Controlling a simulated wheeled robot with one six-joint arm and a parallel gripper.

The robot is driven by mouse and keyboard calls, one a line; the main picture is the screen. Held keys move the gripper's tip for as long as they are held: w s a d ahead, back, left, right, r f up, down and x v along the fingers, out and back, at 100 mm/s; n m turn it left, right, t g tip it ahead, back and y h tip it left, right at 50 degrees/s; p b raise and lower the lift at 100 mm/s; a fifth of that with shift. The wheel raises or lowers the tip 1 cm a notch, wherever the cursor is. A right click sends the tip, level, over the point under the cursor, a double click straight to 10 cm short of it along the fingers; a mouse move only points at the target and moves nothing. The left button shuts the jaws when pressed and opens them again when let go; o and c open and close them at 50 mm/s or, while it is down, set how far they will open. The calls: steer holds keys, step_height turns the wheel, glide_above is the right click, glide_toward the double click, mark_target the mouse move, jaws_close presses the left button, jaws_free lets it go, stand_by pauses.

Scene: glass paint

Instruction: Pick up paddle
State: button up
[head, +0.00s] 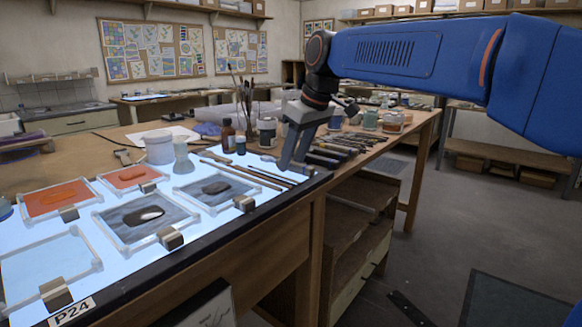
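My gripper (292,167) is at the far right end of the light table (115,291), with its fingers pointing down. Its two fingers show apart with a gap between them, and I see nothing held. A slim dark-handled tool (270,160) lies on the table at the fingertips, partly hidden by them. Long thin tools (245,174) lie to its left on the lit surface. I cannot tell for certain which of these is the paddle. I also cannot tell whether the fingers touch the tool.
Framed panes with dark (138,216) and orange (57,198) paint lie on the light table at left. A white pot (159,147), a brown bottle (228,136) and jars stand behind the tools. More tools (345,147) crowd the bench to the right. Open floor lies at right.

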steer(key=shift+f, duration=0.15)
stand_by(0.4)
jaws_close()
